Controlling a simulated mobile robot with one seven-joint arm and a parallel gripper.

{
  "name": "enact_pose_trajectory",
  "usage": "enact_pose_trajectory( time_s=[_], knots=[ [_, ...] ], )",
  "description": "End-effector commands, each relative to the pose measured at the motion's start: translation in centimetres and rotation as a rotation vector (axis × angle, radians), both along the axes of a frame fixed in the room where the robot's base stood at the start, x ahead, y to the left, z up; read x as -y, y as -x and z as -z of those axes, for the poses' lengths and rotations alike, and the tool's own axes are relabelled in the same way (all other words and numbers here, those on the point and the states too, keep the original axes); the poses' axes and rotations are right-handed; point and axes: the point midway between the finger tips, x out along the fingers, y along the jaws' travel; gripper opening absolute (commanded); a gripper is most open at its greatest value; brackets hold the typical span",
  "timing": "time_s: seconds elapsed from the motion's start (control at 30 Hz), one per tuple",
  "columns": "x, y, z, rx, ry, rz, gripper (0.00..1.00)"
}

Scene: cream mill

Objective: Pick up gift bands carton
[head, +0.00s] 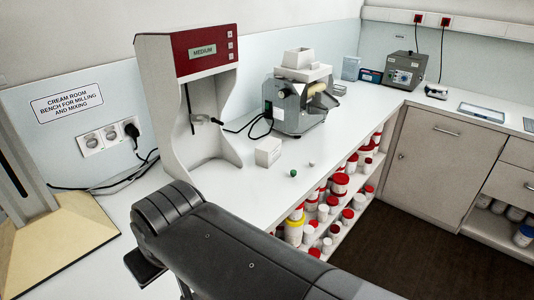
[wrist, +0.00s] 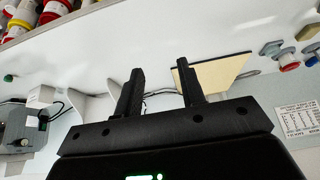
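A small plain white carton (head: 268,152) stands upright on the white bench, right of the red-topped mixer. No lettering is readable, so I cannot tell if it is the gift bands carton. A similar white box shows at the left of the wrist view (wrist: 40,97), partly overlapping the grey mill. A pale bluish box (head: 350,68) stands at the back of the bench, its label also unreadable. My gripper (wrist: 160,82) is open with nothing between its fingers, apart from both boxes. In the head view my arm hides the gripper's fingertips.
The mixer (head: 187,53) and the grey mill (head: 300,95) flank the white carton. A green ball (head: 293,173) and a small grey ball (head: 311,164) lie before it. Red-lidded jars (head: 340,183) fill the shelf below. A stand on a yellowish base (head: 62,243) is at left.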

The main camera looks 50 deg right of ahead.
Motion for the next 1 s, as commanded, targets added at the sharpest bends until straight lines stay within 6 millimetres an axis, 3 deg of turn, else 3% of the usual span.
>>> enact_pose_trajectory(
  time_s=[0.47, 1.0],
  knots=[
    [0.0, 0.0, 0.0, 0.0, 0.0, 0.0, 0.37],
    [0.0, 0.0, 0.0, 0.0, 0.0, 0.0, 0.8]
  ],
)
